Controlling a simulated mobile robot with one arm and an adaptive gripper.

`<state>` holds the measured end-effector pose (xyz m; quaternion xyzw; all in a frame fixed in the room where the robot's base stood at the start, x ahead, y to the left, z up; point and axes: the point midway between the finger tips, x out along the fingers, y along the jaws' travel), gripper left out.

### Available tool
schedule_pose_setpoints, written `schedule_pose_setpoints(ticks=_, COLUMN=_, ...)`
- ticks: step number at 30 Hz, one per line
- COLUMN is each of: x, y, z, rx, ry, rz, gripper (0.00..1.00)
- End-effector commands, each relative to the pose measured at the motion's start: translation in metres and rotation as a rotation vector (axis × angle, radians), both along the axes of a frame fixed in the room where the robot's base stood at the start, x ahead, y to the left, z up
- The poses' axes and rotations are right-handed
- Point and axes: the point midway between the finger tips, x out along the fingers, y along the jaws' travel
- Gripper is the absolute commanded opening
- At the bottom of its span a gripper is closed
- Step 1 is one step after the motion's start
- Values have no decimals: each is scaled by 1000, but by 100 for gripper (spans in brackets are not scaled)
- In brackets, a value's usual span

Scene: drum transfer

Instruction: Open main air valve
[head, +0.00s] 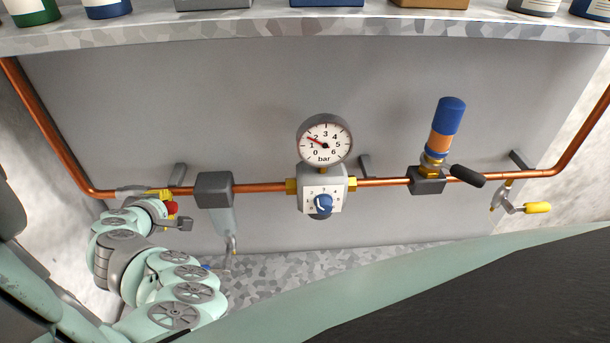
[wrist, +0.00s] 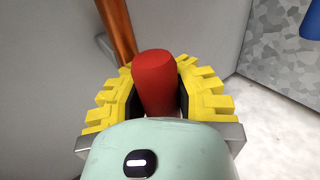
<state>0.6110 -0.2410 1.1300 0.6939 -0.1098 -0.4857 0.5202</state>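A red valve handle (head: 172,208) shows at the left end of the copper pipe, by the lower pipe bend. In the wrist view the red handle (wrist: 154,80) stands between the yellow toothed fingers. My gripper (wrist: 157,90) has its dark pads against both sides of the handle and looks shut on it. In the head view my gripper (head: 170,210) is at the pipe's left end and hides most of the valve body. The pressure gauge (head: 325,138) has its red needle at a low reading, around 1 to 2 bar.
A grey block (head: 214,190) is just right of my gripper. A shelf edge (head: 300,32) overhangs above.

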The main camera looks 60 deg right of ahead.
Motion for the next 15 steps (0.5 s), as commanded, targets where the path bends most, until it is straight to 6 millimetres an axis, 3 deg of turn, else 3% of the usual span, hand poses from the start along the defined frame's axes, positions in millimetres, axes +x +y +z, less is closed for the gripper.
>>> schedule_pose_setpoints(ticks=2, x=2, y=-1, z=8, rx=-19, ry=-3, rz=5, gripper=0)
schedule_pose_setpoints(ticks=3, x=2, y=-1, z=8, rx=-19, ry=-3, rz=5, gripper=10)
schedule_pose_setpoints(ticks=15, x=1, y=-1, z=4, rx=-10, ry=-3, rz=2, gripper=51)
